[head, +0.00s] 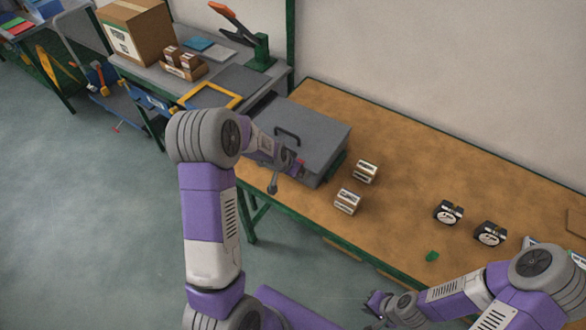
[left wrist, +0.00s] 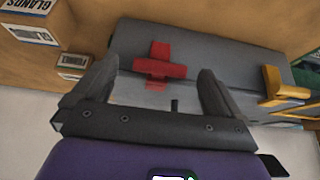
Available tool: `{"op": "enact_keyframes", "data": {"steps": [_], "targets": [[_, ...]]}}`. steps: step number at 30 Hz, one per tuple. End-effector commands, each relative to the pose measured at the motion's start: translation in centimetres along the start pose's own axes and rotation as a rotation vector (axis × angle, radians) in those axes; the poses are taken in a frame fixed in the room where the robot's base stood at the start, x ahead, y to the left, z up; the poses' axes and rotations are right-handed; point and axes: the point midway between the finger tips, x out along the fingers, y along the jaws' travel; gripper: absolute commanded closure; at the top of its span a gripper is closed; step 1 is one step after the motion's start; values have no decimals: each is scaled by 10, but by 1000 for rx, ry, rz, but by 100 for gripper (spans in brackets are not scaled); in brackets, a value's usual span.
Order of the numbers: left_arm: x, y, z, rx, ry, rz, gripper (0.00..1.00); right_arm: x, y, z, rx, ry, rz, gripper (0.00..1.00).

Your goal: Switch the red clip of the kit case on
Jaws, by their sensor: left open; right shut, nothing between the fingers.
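The grey kit case (head: 310,125) lies closed on the wooden table, with a dark handle on its lid. In the left wrist view the case front (left wrist: 215,62) fills the upper middle. The red clip (left wrist: 160,66) is a cross-like red piece on that front, between the fingers in the picture. My left gripper (left wrist: 158,74) is open, facing the clip, with no visible contact. In the head view it (head: 292,170) is at the case's front side, partly hidden by its own wrist. My right gripper (head: 374,302) is shut and empty, off the table's front edge at lower right.
The table (head: 410,150) behind is clear.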

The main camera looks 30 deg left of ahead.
Motion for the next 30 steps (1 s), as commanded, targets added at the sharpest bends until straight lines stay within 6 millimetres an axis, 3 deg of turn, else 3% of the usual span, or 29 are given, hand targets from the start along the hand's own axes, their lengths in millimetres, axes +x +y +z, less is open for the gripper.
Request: {"op": "enact_keyframes", "data": {"steps": [6, 12, 30], "targets": [[-39, 0, -2, 1, 4, -1, 0, -5, -2, 0, 0, 0, 0, 100], [-61, 0, -1, 1, 2, -1, 0, -7, -3, 0, 0, 0, 0, 100], [-64, 0, 0, 0, -1, 0, 0, -7, -3, 0, 0, 0, 0, 100]]}}
